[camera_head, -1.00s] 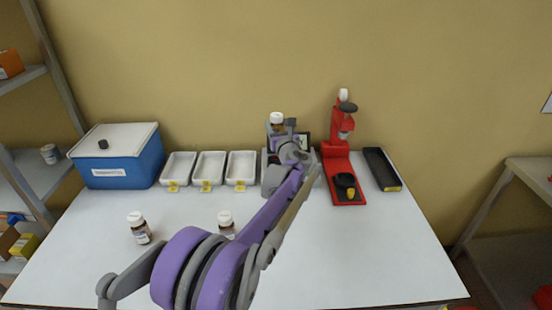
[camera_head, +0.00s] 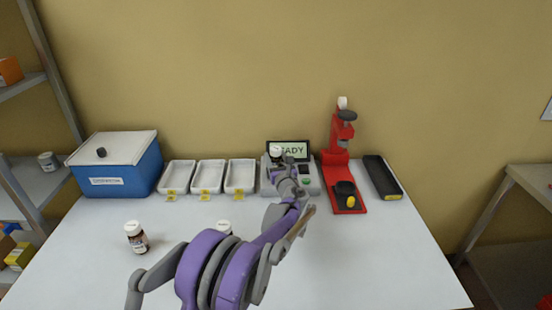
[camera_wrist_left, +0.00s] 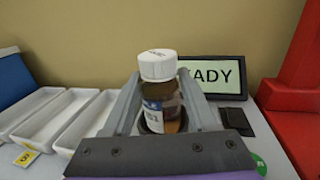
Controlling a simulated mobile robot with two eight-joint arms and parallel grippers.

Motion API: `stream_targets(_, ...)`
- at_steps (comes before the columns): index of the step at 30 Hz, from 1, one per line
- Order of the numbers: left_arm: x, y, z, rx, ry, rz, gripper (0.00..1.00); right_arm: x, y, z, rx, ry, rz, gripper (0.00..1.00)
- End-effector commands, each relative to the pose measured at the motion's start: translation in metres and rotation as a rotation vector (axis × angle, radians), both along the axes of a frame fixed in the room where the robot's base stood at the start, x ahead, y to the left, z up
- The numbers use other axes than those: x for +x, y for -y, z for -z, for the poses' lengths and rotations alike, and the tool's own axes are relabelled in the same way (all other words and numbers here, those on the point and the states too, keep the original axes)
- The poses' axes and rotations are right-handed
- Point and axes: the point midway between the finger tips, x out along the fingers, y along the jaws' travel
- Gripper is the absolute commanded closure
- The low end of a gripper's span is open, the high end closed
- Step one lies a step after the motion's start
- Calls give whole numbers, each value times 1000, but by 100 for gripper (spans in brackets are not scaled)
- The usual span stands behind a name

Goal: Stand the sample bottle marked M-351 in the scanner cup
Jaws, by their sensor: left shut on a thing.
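My left gripper (camera_head: 281,162) is shut on a brown sample bottle (camera_wrist_left: 162,104) with a white cap. It holds the bottle upright at the grey scanner (camera_head: 308,176), whose screen (camera_head: 290,150) shows READY. In the left wrist view the bottle stands between the two fingers, and a dark round cup rim (camera_wrist_left: 143,122) shows around its lower part. Whether the bottle's base rests on the cup's floor is hidden. The writing on its cap and label is too small to read. My right gripper is not in view.
Two other white-capped bottles stand on the table, one at left (camera_head: 137,237) and one partly behind my arm (camera_head: 224,227). White trays (camera_head: 208,176) and a blue box (camera_head: 118,170) stand left of the scanner. A red device (camera_head: 337,150) and a black tray (camera_head: 382,177) stand right.

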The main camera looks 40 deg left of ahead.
Motion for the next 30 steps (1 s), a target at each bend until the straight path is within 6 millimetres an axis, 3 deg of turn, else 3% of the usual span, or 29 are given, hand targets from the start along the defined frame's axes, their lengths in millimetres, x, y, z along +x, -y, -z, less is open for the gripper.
stream_targets(10, 0, 0, 7, 0, 0, 0, 100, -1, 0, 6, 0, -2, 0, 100)
stream_targets(11, 0, 0, 7, 0, 0, 0, 38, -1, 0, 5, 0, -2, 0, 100)
stream_targets(15, 0, 0, 6, 0, 0, 0, 13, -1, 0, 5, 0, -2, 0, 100)
stream_targets(27, 0, 0, -2, -1, 1, 0, 12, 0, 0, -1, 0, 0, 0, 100)
stream_targets(30, -8, 11, -1, 0, 0, 2, 12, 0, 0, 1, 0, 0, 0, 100)
